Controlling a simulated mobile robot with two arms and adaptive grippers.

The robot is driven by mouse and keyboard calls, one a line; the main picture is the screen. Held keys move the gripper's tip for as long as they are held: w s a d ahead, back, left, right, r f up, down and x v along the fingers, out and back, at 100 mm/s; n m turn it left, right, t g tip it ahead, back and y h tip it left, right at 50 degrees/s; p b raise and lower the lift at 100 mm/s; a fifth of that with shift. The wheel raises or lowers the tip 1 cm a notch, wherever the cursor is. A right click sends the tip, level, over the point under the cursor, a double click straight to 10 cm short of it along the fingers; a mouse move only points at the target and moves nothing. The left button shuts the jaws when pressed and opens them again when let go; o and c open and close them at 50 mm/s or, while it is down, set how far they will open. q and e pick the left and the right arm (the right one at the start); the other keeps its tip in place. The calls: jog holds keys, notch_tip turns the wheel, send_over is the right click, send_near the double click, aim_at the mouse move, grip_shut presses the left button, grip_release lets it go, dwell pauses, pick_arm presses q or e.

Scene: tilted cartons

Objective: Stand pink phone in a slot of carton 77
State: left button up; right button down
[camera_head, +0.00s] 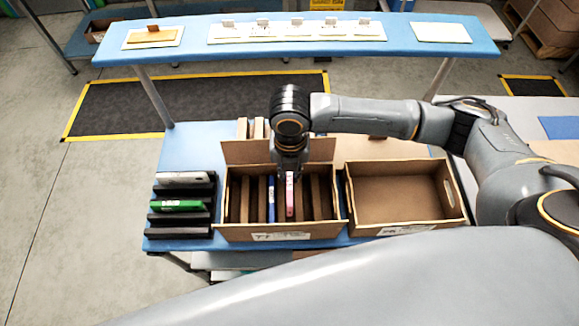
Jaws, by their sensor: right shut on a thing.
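The pink phone (290,196) stands upright among the dividers of a brown carton (283,233), whose front label seems to read 77. My right gripper (289,174) points down over the carton and is shut on the top of the pink phone. The phone's lower part is between two dividers; whether it touches the bottom is hidden. A blue phone (271,196) stands in a slot to its left. Several brown dividers (315,198) split the carton. My left gripper is not in view.
An empty brown carton (405,200) stands right of the divided one. A black rack (182,219) on the left holds a green item (178,206) and a pale one (184,178). Behind is a raised blue shelf (190,48) with white cards.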

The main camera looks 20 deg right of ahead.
jog(key=shift+f, duration=0.1)
notch_tip(320, 180, down, 7)
jog(key=b, duration=0.8)
jog(key=shift+f+b, duration=0.2)
jog(key=shift+b, duration=0.1)
jog(key=shift+f+b, duration=0.7)
jog(key=shift+f, duration=1.45)
jog(key=shift+f, duration=0.25)
jog(key=c, duration=1.3)
grip_release()
